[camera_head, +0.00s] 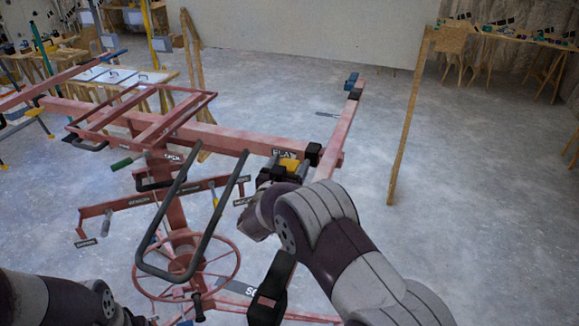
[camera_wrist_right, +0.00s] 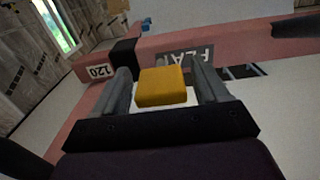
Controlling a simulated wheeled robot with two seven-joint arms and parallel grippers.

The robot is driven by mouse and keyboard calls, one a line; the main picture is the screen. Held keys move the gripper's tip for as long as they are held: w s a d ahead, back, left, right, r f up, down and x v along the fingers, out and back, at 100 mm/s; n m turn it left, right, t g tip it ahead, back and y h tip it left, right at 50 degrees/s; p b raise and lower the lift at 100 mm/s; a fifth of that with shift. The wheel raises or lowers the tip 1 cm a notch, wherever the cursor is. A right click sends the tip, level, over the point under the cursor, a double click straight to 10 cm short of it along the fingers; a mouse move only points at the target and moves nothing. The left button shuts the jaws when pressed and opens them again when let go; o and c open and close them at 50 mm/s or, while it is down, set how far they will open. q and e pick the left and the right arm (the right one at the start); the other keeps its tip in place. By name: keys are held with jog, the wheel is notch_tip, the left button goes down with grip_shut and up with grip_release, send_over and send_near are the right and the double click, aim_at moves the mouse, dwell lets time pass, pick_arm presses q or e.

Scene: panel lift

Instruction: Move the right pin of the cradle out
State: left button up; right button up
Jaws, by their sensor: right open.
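The red cradle (camera_head: 225,139) of the panel lift stands in front of me, its long beam running to the right. A yellow block (camera_head: 289,164), seemingly the handle of the right pin, sits on the beam near a "FLAT" label (camera_head: 284,153). My right gripper (camera_head: 279,169) is at the block. In the right wrist view the yellow block (camera_wrist_right: 162,87) lies between the two open fingers (camera_wrist_right: 160,76), with a visible gap on each side. The pin's shaft is hidden. Of my left arm only a link shows at the bottom left; its gripper is out of view.
A black handle frame (camera_head: 190,215) and a red handwheel (camera_head: 186,264) stand left of my right arm. A wooden post (camera_head: 408,120) stands to the right. A black clamp (camera_head: 313,154) sits on the beam right beside the gripper.

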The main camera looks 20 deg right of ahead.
jog(key=shift+s+a+r, duration=0.35)
jog(key=shift+s+r, duration=0.05)
jog(key=shift+s, duration=0.05)
jog(key=shift+w+d+f, duration=0.15)
grip_shut()
jog(key=shift+v, duration=1.8)
jog(key=shift+c, duration=0.8)
grip_release()
jog(key=shift+f, duration=0.1)
pick_arm(q)
jog(key=shift+s+a+f, duration=0.15)
jog(key=shift+s+a, duration=0.1)
jog(key=shift+s, duration=0.1)
pick_arm(e)
jog(key=shift+o, duration=0.8)
jog(key=shift+w, duration=0.2)
pick_arm(q)
jog(key=shift+f, duration=0.1)
pick_arm(e)
jog(key=shift+s, duration=0.1)
pick_arm(q)
notch_tip(320, 180, down, 5)
jog(key=b, duration=0.5)
jog(key=shift+f+b, duration=0.15)
jog(key=shift+b, duration=0.25)
pick_arm(e)
jog(key=v, duration=1.2)
jog(key=shift+s, duration=0.2)
